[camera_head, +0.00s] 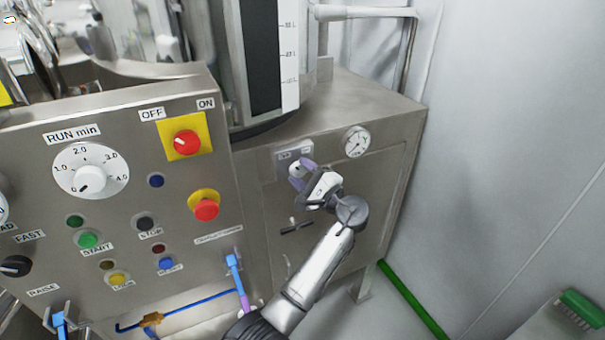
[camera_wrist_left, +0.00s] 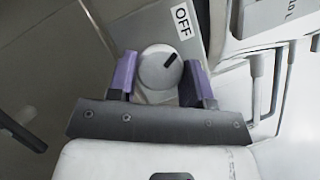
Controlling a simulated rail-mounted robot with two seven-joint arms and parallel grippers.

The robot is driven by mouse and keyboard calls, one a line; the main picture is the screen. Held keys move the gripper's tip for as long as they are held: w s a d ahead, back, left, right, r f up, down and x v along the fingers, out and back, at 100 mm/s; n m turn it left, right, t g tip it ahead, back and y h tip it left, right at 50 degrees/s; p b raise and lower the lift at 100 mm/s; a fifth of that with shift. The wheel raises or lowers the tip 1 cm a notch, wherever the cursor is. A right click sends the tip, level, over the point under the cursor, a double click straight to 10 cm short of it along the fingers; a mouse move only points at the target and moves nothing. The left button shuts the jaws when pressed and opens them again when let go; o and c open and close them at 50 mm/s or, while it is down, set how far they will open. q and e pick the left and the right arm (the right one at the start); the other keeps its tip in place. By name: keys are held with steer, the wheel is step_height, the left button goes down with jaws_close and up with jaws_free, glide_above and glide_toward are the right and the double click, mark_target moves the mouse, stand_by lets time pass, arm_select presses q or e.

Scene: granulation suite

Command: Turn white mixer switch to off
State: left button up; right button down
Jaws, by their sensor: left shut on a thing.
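The white mixer switch is a round white knob (camera_wrist_left: 157,70) with a black pointer mark, seen large in the left wrist view. Its mark points up and right, toward the OFF label (camera_wrist_left: 182,21). In the head view the switch's small plate (camera_head: 288,156) is on the steel cabinet front, with the knob partly hidden by my gripper. My left gripper (camera_head: 299,176) reaches it there. In the wrist view its purple fingers (camera_wrist_left: 160,80) stand on either side of the knob, shut on it. My right gripper is not in view.
A steel control panel (camera_head: 120,205) with a RUN min dial (camera_head: 91,171), a red switch on a yellow plate (camera_head: 186,142) and several buttons stands at left. A round gauge (camera_head: 356,142) is right of the mixer switch.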

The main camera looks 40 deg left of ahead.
arm_select(q)
steer(key=o, duration=0.9)
steer(key=shift+v, duration=6.9)
